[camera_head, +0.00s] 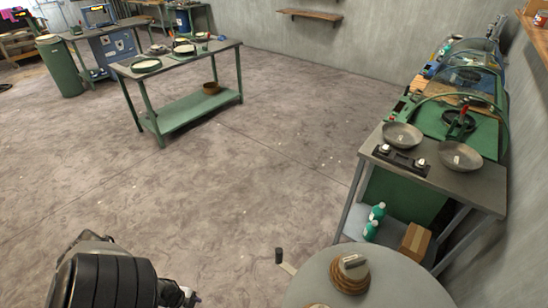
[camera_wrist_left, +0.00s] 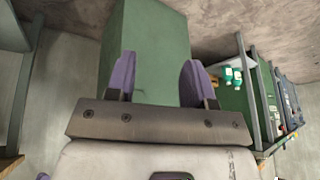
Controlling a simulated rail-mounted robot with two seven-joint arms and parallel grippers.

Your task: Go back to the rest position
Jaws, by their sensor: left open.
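In the left wrist view my left gripper (camera_wrist_left: 158,78) has its two purple-padded fingers spread wide with nothing between them. A large green box-like body (camera_wrist_left: 145,45) lies beyond the fingers; I cannot tell the distance to it. In the head view a dark, rounded part of my arm fills the lower left, and the fingers are not clear there. Two grey metal bowls, a left one (camera_head: 402,135) and a right one (camera_head: 460,157), rest on the near end of the bench at the right. My right gripper is not in view.
The right bench (camera_head: 440,180) carries green machinery, with green bottles (camera_head: 373,222) and a cardboard box (camera_head: 415,240) below. A round grey table (camera_head: 400,285) with a wooden stack (camera_head: 350,272) is at the bottom. A green table (camera_head: 190,117) stands farther back. The middle floor is clear.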

